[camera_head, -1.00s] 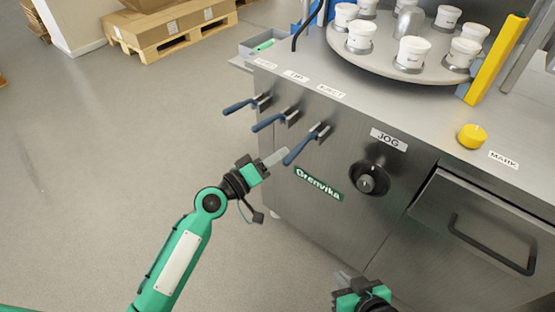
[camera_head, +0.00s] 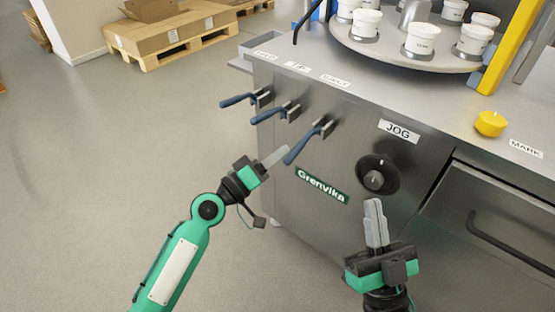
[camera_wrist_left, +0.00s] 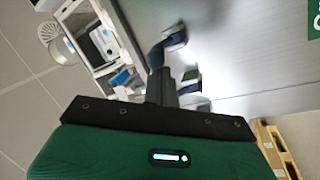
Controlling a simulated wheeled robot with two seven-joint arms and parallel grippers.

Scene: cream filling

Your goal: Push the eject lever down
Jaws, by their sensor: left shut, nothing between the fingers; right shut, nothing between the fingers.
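The eject lever (camera_head: 302,146) is the rightmost of three blue-handled levers on the machine's steel front, below the EJECT label (camera_head: 335,80). Its handle slopes down and left in the picture. My left gripper (camera_head: 274,157) is shut and empty, its fingertips just left of the handle's lower end; whether they touch is unclear. In the left wrist view the fingers (camera_wrist_left: 162,86) point toward blue and dark lever parts (camera_wrist_left: 167,45), partly hidden behind them. My right gripper (camera_head: 376,218) is shut and empty in front of the machine, below the jog knob.
Two other levers (camera_head: 276,112) (camera_head: 245,99) stand left of the eject lever. The black jog knob (camera_head: 375,180) sticks out to the right, near a drawer handle (camera_head: 505,245). White cups stand on a turntable (camera_head: 390,52) above.

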